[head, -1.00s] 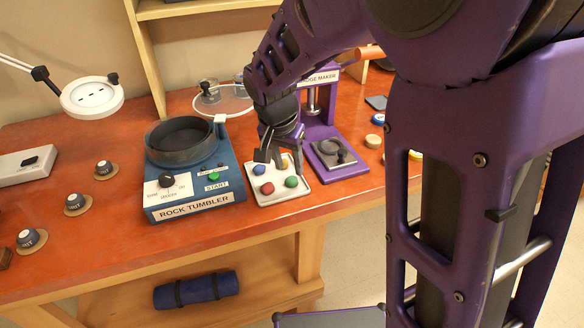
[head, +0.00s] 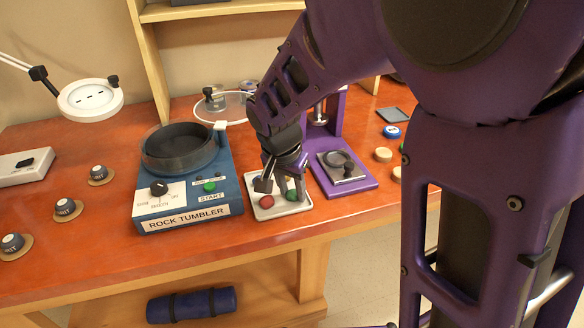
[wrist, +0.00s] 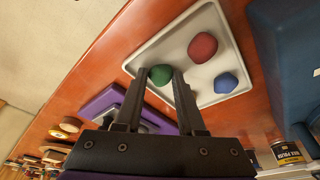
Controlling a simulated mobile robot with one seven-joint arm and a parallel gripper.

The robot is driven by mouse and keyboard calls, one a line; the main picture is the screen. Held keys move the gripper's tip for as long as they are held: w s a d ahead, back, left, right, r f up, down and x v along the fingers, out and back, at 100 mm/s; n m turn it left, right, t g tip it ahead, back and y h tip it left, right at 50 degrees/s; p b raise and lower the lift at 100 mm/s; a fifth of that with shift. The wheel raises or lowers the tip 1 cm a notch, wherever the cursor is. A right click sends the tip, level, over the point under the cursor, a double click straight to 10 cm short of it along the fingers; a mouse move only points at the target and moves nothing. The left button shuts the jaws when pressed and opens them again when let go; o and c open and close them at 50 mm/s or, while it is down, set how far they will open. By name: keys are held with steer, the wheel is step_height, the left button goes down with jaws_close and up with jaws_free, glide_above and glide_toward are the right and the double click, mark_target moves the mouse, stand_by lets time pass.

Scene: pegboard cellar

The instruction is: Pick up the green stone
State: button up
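The green stone (head: 292,195) lies on a white tray (head: 268,214) on the orange bench. In the wrist view the green stone (wrist: 161,75) shows between the tips of my gripper (wrist: 160,82), nearer the left finger. My gripper (head: 281,189) is open, pointing down over the tray, with a finger on either side of the stone. I cannot tell whether either finger touches it. A red stone (wrist: 202,47) and a blue stone (wrist: 225,82) lie on the same tray. In the head view the red stone (head: 266,201) shows left of the green one; the blue one is mostly hidden by my gripper.
The blue rock tumbler (head: 190,195) stands just left of the tray. A purple press machine (head: 350,184) stands just right of it. Grit cups (head: 66,208) sit at the left, and small discs (head: 383,154) at the right. The bench's front edge is close to the tray.

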jaws_close()
